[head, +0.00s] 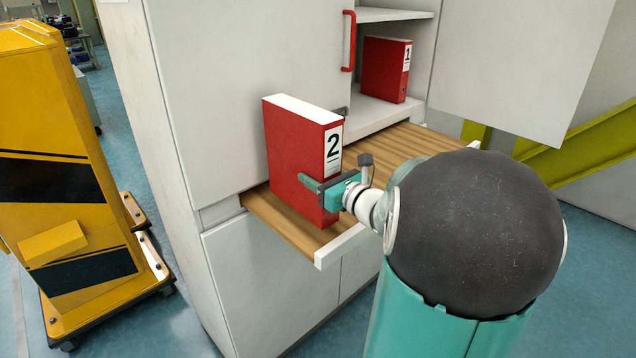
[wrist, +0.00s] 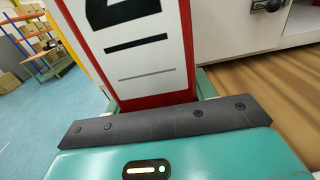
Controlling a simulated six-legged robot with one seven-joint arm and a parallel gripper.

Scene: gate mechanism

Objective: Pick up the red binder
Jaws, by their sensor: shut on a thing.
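A red binder with a white label marked 2 (head: 292,150) stands upright at the left part of a pulled-out wooden shelf (head: 405,147). My gripper (head: 322,188) is shut on the lower part of this binder, near its spine. In the wrist view the binder's spine and label (wrist: 135,45) rise right in front of my gripper (wrist: 155,115); the fingertips are hidden there. I cannot tell whether the binder's bottom touches the shelf. A second red binder, marked 1 (head: 384,70), stands inside the open cabinet compartment behind.
A white cabinet (head: 245,50) stands behind the shelf, with a red handle (head: 348,40) on its door. An open door panel (head: 520,65) is at the right. A yellow machine (head: 65,170) stands at the left. The shelf's right part is clear.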

